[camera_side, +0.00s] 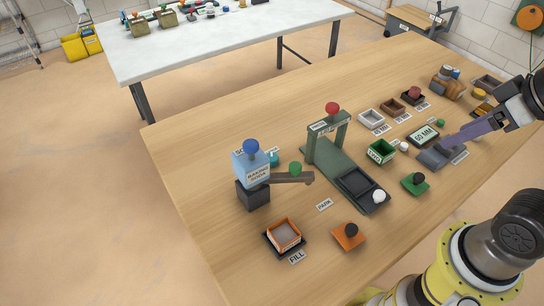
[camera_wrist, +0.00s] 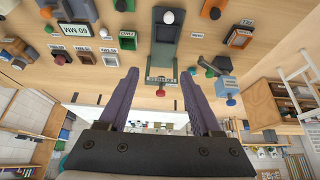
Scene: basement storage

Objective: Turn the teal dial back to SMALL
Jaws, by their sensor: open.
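The teal dial (camera_side: 273,158) shows behind the light blue dispenser (camera_side: 252,168), at its right edge in the side view. The dispenser hides part of the dial, and its setting cannot be read. The dispenser has a blue ball on top, a dark base and a dark arm pointing right. It also stands right of centre in the wrist view (camera_wrist: 225,85). My gripper (camera_side: 443,147) has purple fingers and is far to the right of the dispenser, near the grey display. In the wrist view (camera_wrist: 157,76) the fingers are spread apart with nothing between them.
A green press (camera_side: 323,150) with a red knob stands between my gripper and the dispenser. A green ball (camera_side: 295,169) rises by the dispenser's arm. An orange FILL tray (camera_side: 285,236) lies in front. Small trays (camera_side: 371,117) stand behind. The table's left edge is clear.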

